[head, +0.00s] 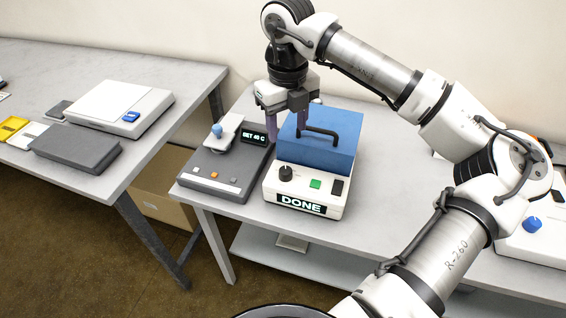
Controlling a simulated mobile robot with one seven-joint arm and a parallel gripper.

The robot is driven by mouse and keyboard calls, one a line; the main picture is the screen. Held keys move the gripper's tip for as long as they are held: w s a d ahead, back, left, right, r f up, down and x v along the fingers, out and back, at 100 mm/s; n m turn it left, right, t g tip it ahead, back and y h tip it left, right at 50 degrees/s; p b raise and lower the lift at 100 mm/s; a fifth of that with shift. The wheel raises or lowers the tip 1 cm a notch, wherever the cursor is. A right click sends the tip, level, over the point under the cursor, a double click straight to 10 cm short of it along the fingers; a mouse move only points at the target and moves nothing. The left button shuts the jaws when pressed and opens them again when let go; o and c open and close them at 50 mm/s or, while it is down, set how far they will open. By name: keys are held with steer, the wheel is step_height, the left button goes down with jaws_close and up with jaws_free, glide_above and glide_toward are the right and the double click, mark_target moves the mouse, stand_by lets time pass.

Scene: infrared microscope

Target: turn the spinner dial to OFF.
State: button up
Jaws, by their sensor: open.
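The spinner (272,197) is a white box with a closed blue lid (335,150) and a dark handle (319,135) on top. Its front carries a black round dial (286,173), a green button, a dark switch and a display (301,204) reading "DONE". The dial's markings and pointer are too small to read. My gripper (284,120) points down, open, with nothing seen between its fingers. In the picture it is above the dial, at the left back part of the spinner, apart from the dial.
A grey device (215,172) with a light blue knob and a "SET 40 C" display stands close left of the spinner. Another device with a blue knob (533,224) is at the right. The left table (150,70) holds a white device (119,105) and a grey box (75,149).

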mark_target(285, 170)
step_height(285, 170, down, 13)
steer(key=p, duration=0.3)
steer(key=shift+a, duration=0.15)
steer(key=c, duration=1)
